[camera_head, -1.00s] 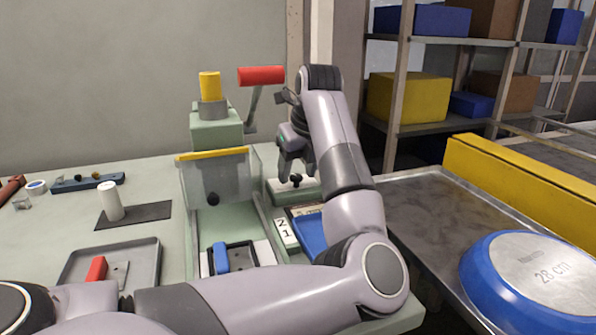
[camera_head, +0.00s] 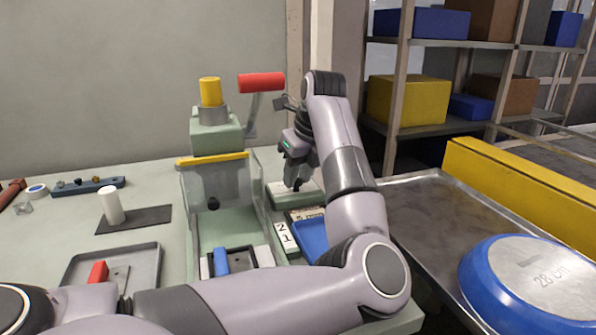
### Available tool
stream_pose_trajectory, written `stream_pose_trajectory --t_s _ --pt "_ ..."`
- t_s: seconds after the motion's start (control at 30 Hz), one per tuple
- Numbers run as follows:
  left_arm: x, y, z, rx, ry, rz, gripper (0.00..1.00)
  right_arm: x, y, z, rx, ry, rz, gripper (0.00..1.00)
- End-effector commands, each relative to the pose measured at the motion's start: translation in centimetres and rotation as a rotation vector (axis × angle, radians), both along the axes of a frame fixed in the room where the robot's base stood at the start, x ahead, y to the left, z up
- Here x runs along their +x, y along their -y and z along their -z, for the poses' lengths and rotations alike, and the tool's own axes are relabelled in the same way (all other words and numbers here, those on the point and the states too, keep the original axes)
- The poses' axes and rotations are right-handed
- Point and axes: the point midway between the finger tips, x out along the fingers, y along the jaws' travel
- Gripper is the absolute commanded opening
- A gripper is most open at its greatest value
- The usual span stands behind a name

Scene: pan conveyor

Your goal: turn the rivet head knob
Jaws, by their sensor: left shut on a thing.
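The small pale-green box (camera_head: 312,194) with the rivet head knob on its top stands to the right of the press machine. My left gripper (camera_head: 295,184) reaches down onto this knob from above and is shut on it. The fingers hide most of the dark knob, so its turn angle cannot be read. My left arm comes in from the lower left and bends up at the elbow on the right. My right gripper is not in view.
The press (camera_head: 215,135) has a red-handled lever (camera_head: 261,82) close to my wrist. A clear guard (camera_head: 222,185) stands in front. A blue pan (camera_head: 535,280) lies on the metal conveyor (camera_head: 425,205) at right. A grey tray (camera_head: 150,262) is at lower left.

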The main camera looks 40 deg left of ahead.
Motion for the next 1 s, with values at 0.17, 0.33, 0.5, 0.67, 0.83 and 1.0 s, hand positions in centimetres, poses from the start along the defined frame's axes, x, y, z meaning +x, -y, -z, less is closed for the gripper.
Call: stream_pose_trajectory --t_s 0.17,0.33,0.5,0.67,0.83,1.0 --pt "0.2 0.1 -0.3 -0.001 -0.002 -0.139 0.0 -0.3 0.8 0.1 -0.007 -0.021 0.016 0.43" --pt "0.3 0.1 -0.3 -0.001 -0.004 -0.3 0.0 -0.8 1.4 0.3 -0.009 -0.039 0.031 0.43" --pt "0.4 0.0 -0.3 -0.001 -0.003 -0.461 0.0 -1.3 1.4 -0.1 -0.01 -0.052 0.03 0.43" --pt "0.5 0.0 -0.3 -0.001 -0.004 -0.605 0.0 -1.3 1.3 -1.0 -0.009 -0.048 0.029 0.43" --pt "0.7 -0.1 -0.2 -0.001 -0.002 -0.735 0.0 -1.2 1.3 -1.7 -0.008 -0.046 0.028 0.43" --pt "0.7 -0.1 -0.1 -0.001 -0.002 -0.833 0.0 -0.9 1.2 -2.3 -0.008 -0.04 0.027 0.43"
